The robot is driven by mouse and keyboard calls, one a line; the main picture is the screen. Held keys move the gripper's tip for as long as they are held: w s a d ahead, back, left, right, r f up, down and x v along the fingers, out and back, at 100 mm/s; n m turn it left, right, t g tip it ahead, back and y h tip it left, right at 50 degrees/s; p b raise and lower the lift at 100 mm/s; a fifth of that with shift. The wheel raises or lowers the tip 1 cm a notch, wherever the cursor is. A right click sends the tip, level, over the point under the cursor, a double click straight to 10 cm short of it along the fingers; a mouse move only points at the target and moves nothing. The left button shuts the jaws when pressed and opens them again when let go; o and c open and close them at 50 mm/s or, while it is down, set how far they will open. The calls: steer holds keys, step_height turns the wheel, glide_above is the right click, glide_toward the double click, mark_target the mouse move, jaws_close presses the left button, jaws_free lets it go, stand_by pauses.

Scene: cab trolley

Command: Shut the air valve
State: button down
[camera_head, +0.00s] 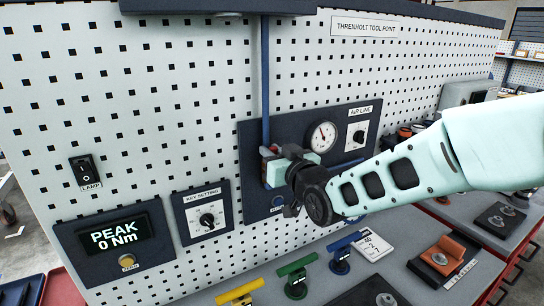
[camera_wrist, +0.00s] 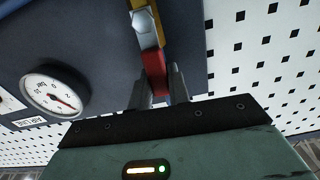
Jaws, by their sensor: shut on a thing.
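The air valve's red lever (camera_wrist: 155,68) shows in the wrist view, running down from a metal bolt (camera_wrist: 143,20) on a yellowish valve body. My gripper (camera_wrist: 160,85) is shut on the lever, with one dark finger on each side of its end. In the head view my gripper (camera_head: 292,168) is at the dark air line panel (camera_head: 255,140), below the vertical blue pipe (camera_head: 265,80).
A pressure gauge (camera_head: 323,136) and a dial (camera_head: 359,134) sit right of the valve, close to my wrist. The gauge (camera_wrist: 55,90) shows upside down in the wrist view. Below, a bench holds yellow (camera_head: 240,292), green (camera_head: 297,265) and blue (camera_head: 345,241) T-handled tools.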

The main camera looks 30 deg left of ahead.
steer(key=w+d+f+m+b, duration=0.2)
steer(key=w+f+m+b, duration=0.3)
steer(key=m+b, duration=1.2)
steer(key=f+b, duration=0.1)
steer(key=b, duration=0.5)
steer(key=shift+d, duration=0.35)
steer(key=shift+w+f+m+b, duration=0.1)
steer(key=shift+f+m+b, duration=0.05)
steer(key=shift+m+b, duration=0.25)
steer(key=c, duration=1.3)
jaws_free()
steer(key=shift+d, duration=0.1)
steer(key=b+v, duration=0.4)
steer(key=v, duration=1.3)
